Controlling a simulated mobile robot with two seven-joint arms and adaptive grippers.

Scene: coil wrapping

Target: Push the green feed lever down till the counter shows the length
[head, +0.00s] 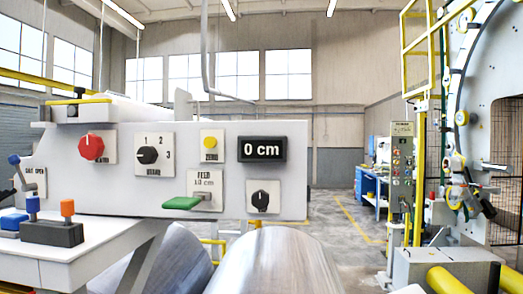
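The green feed lever (183,203) sticks out from the grey control panel (120,190) under a plate (205,188) marked FEED and what looks like 10 cm. It looks about level. The counter (262,150) is a black display to the upper right of the lever and reads 0 cm. Neither of my grippers is in the head view.
The panel also carries a red knob (91,147), a black selector marked 1, 2, 3 (147,155), a yellow ZERO button (210,142) and a small black knob (260,199). Large metal coils (275,265) lie below the panel. Blue and orange levers stand at left.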

